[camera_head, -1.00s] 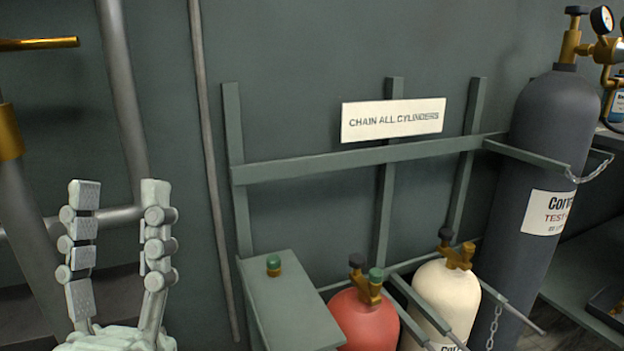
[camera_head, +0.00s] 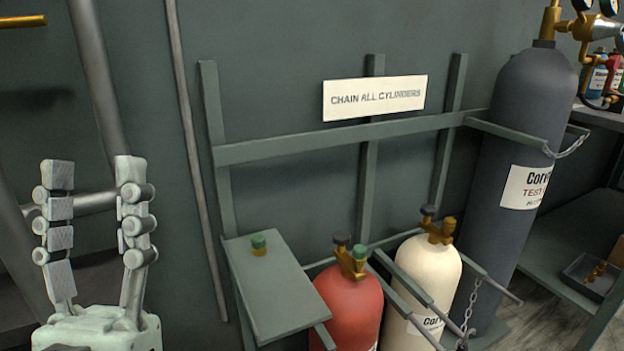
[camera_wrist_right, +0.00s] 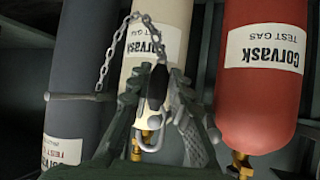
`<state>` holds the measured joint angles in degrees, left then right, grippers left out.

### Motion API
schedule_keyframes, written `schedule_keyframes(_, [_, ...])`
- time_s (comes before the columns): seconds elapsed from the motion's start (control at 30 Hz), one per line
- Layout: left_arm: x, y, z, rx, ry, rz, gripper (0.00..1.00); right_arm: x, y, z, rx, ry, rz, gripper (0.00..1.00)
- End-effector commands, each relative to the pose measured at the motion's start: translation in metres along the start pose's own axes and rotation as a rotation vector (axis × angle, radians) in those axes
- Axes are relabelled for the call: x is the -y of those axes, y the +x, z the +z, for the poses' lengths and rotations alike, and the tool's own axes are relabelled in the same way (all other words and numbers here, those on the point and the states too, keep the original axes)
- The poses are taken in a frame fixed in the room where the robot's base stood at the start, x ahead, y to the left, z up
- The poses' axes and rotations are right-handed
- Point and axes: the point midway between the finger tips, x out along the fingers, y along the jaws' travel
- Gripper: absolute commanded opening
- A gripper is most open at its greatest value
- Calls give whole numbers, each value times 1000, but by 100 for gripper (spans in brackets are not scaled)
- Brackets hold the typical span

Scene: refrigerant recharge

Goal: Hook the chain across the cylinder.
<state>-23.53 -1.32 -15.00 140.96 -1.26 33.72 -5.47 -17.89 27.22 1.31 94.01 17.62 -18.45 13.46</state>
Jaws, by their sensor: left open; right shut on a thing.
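A cream cylinder (camera_head: 428,275) stands in the wall rack between a red cylinder (camera_head: 350,310) and a tall dark grey cylinder (camera_head: 520,150). In the right wrist view the scene is upside down, with the cream cylinder (camera_wrist_right: 157,50) behind my right gripper (camera_wrist_right: 156,88). The chain loops from the gripper to a rack bar (camera_wrist_right: 75,97) beside the grey cylinder; part also shows in the head view (camera_head: 469,308). My left gripper (camera_head: 95,175) is open and empty, far left of the cylinders.
Another chain (camera_head: 570,147) hangs at the grey cylinder. A workbench with a tray (camera_head: 595,275) is at right. A sign (camera_head: 374,97) hangs above.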

Motion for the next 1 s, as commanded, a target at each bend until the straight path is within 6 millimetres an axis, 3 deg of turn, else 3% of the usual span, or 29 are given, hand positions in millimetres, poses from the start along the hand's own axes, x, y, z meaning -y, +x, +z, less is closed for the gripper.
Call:
schedule_keyframes(0.6, [0,0,0,0,0,0,49,12,22,-14,-1,0,0,0])
schedule_keyframes(1.0, [0,0,0,0,0,0,49,13,24,-16,-1,0,-1,0])
